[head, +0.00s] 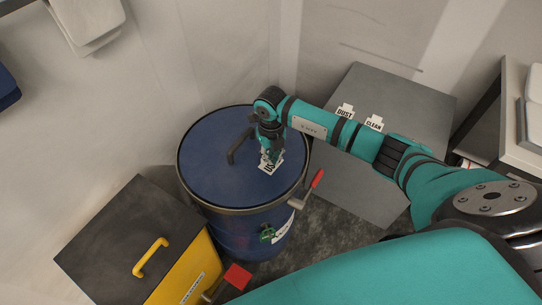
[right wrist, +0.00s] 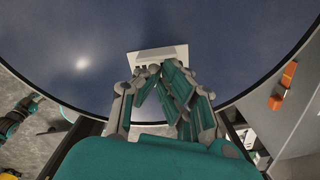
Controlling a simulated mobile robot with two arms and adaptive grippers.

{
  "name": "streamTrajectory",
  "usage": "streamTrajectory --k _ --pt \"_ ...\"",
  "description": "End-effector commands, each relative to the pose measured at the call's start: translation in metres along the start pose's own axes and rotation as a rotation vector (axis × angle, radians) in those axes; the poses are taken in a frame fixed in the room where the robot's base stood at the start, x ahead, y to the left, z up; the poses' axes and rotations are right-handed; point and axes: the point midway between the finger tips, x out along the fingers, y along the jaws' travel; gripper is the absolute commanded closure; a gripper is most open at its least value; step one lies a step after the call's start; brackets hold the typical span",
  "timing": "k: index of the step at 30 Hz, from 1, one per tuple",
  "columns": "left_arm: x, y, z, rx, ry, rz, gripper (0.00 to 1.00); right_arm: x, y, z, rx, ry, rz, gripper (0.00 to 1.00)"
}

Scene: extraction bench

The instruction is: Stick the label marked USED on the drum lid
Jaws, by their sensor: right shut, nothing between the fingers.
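The blue drum lid (head: 212,160) with a dark rim and a dark handle (head: 238,146) fills the middle of the head view. The white label marked USED (head: 270,166) is at the lid's right part, its print partly covered by my fingers. In the right wrist view the label (right wrist: 160,53) appears against the blue lid (right wrist: 90,65), just beyond the fingertips. My right gripper (head: 270,154) points down at the label and is shut with nothing between its fingers; it also shows in the right wrist view (right wrist: 155,70). My left gripper is out of view.
Labels marked DUST (head: 345,112) and CLEAN (head: 374,123) are on the grey cabinet (head: 350,185) to the right. A red-handled lever (head: 317,179) sticks out at the drum's right side. A yellow box (head: 190,265) with a dark lid stands at lower left.

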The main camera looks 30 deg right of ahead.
Motion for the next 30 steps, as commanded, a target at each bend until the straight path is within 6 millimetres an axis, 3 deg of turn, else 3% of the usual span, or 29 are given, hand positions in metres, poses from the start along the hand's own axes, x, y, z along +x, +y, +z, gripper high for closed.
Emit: streamTrajectory --k 18,30 --pt "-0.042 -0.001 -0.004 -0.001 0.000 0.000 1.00 -0.055 0.000 0.001 0.001 -0.003 0.000 1.00" --pt "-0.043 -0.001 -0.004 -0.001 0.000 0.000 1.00 -0.057 0.000 0.001 0.000 -0.002 0.000 1.00"
